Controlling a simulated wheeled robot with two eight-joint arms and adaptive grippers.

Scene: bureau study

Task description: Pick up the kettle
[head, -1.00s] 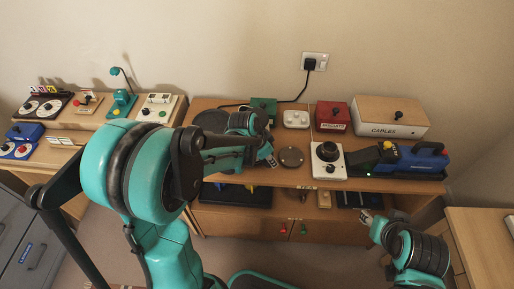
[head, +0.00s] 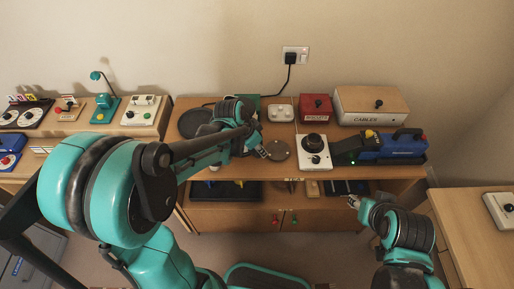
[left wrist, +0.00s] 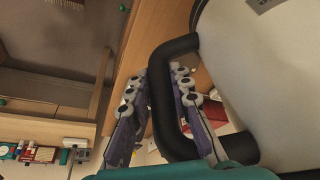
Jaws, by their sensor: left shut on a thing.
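In the left wrist view, the kettle shows as a large cream body (left wrist: 255,75) with a black loop handle (left wrist: 160,95). My left gripper (left wrist: 158,88) has a finger on each side of the handle and is shut on it.
A dark round plate (head: 194,123), a grey disc (head: 279,151), a white device with a black knob (head: 314,152) and a blue machine (head: 385,149) are on the desk (head: 228,172). Behind are a red box (head: 315,107) and the cables box (head: 372,106). Another desk (head: 468,222) stands at right.

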